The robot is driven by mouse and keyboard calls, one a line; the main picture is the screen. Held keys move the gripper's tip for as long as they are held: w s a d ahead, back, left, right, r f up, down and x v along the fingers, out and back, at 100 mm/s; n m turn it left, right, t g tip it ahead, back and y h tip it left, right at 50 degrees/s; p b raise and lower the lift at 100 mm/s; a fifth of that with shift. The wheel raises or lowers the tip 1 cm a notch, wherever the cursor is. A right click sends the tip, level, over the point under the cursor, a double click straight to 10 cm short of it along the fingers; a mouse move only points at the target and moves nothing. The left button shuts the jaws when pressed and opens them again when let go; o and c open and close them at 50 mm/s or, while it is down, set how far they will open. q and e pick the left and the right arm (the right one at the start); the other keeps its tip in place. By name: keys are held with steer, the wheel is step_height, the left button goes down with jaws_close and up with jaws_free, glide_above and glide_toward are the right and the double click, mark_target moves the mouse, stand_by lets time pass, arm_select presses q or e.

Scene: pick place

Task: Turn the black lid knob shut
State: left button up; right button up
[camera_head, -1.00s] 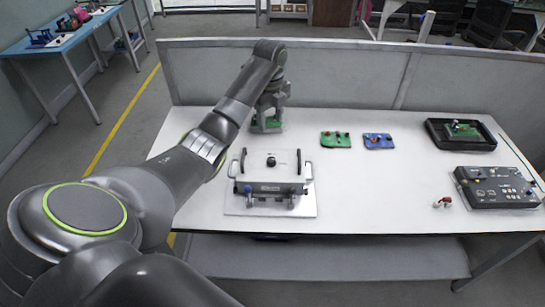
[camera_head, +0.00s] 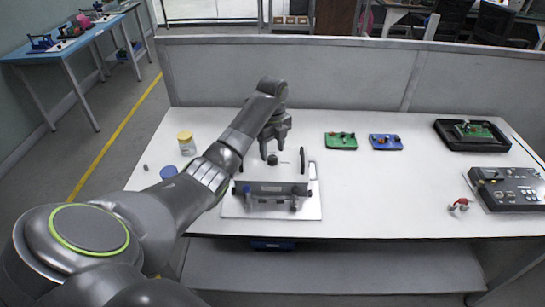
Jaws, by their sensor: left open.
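The black lid knob (camera_head: 272,160) stands on top of the white and grey test fixture (camera_head: 272,188), on the left part of the table. My left gripper (camera_head: 275,154) points down, just above and around the knob's place in the picture. Its fingers are open; I cannot tell whether they touch the knob. A dark upright handle (camera_head: 302,160) shows at the fixture's right. My right gripper is not in view.
A yellow-lidded jar (camera_head: 186,143) and a blue round item (camera_head: 168,173) stand left of my arm. Green (camera_head: 341,142) and blue (camera_head: 385,142) boards lie behind the fixture to the right. A black tray (camera_head: 472,135) and control box (camera_head: 505,188) are at far right.

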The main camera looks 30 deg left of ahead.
mark_target(272, 162)
arm_select(q)
steer(key=shift+f, duration=1.25)
